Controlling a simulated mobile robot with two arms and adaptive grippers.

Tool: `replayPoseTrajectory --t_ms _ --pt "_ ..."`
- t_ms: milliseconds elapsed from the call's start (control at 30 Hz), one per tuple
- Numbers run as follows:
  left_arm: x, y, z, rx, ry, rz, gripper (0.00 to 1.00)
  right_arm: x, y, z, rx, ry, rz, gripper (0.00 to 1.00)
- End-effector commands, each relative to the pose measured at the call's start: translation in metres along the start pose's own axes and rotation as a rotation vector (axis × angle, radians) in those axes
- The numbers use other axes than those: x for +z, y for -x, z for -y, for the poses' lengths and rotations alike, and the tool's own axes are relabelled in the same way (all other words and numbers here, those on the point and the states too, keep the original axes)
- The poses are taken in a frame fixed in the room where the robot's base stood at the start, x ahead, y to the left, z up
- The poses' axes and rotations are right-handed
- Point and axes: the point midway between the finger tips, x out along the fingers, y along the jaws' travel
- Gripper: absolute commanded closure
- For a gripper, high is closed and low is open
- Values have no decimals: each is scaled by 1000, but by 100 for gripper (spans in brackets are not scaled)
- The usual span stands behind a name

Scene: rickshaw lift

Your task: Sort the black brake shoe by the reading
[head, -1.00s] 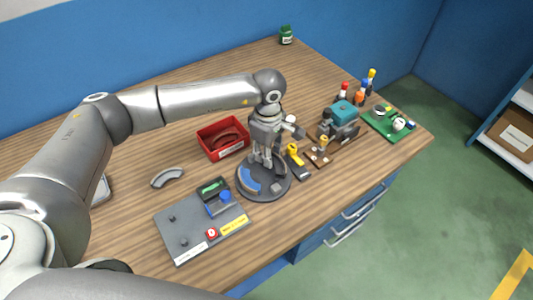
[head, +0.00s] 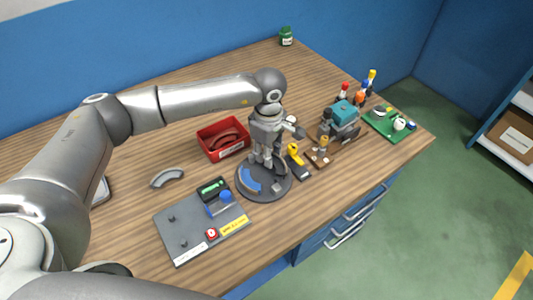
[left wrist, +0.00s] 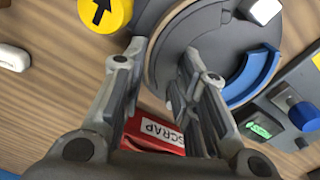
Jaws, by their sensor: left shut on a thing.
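My left gripper (head: 262,164) points down over the round dark turntable (head: 262,196). It is shut on the black brake shoe (head: 281,161), a dark curved piece at the turntable's right side, partly hidden by the fingers. A blue curved shoe (head: 250,182) lies on the turntable's left side and also shows in the left wrist view (left wrist: 253,78). The gauge plate (head: 180,240) has a small green display (head: 212,187), too small to read, and a blue knob (head: 225,196). A red bin (head: 208,148) holds a dark red curved piece; its label reads SCRAP in the wrist view (left wrist: 160,131). My right gripper is not visible.
A yellow-and-black tool (head: 296,160), a teal machine (head: 343,113), several bottles (head: 361,97) and a green tray (head: 384,124) crowd the right. The back of the bench is mostly clear.

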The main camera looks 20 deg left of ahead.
Motion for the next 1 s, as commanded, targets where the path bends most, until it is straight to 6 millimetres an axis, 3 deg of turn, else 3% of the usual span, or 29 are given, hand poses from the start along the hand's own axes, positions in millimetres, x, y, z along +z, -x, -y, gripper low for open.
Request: replayPoseTrajectory --t_ms 33,867,900,1000 --pt "3 -20 4 -9 -3 4 100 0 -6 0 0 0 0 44" --pt "4 -26 2 -8 -5 4 100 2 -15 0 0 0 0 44" --pt "4 -26 2 -8 -5 4 69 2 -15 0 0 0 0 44" --pt "4 -26 2 -9 -5 5 56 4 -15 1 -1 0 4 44"
